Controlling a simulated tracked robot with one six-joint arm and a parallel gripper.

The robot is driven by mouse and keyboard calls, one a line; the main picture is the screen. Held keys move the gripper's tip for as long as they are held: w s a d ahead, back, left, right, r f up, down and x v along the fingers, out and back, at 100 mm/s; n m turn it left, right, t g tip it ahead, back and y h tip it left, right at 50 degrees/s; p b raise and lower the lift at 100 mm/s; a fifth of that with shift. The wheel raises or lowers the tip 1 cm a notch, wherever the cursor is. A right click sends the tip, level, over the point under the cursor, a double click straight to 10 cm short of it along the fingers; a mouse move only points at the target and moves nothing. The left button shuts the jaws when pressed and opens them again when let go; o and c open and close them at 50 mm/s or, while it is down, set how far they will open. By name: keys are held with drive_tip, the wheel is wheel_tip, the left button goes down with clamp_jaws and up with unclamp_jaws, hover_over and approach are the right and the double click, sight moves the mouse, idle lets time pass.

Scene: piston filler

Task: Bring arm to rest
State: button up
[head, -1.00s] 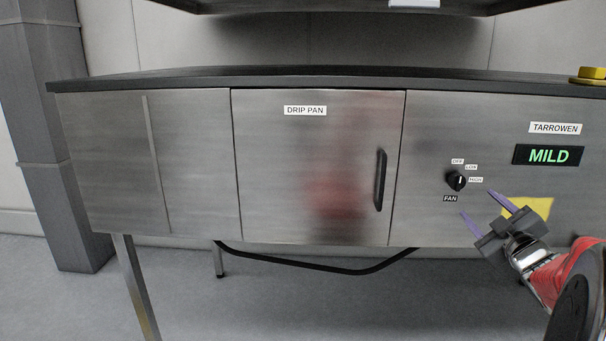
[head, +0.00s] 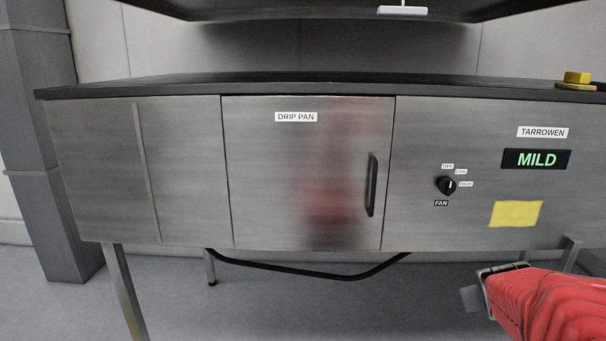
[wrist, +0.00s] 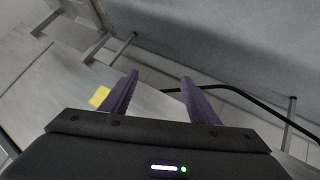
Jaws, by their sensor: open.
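My gripper (wrist: 158,92) shows in the wrist view with its two purple fingers spread apart and nothing between them. In the head view, my red-sleeved arm is at the lower right, below the cabinet's lower edge. The fingers are not clearly visible there. The fan knob (head: 446,185) is on the right panel, its white mark pointing up, with OFF, LOW and HIGH labels around it. My arm is apart from the knob.
The steel cabinet has a shut DRIP PAN door (head: 300,205) with a black handle (head: 372,185). A display (head: 536,159) reads MILD. A yellow patch (head: 515,214) is on the right panel. A black hose (head: 310,270) hangs beneath. The floor (head: 250,315) in front is clear.

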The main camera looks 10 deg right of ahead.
drive_tip(key=s+a+n+y, duration=0.1)
drive_tip(key=s+a+y, duration=0.2)
drive_tip(key=a, duration=1.6)
drive_tip(key=s+a+n+g+y, duration=0.1)
drive_tip(key=s+a+y, duration=0.3)
drive_tip(key=a, duration=1.5)
drive_tip(key=shift+s+a+r+n+y, duration=0.2)
drive_tip(key=shift+s+r+n+y, duration=0.15)
drive_tip(key=shift+s+n, duration=0.65)
drive_tip(key=shift+s, duration=0.2)
drive_tip(key=shift+c, duration=0.2)
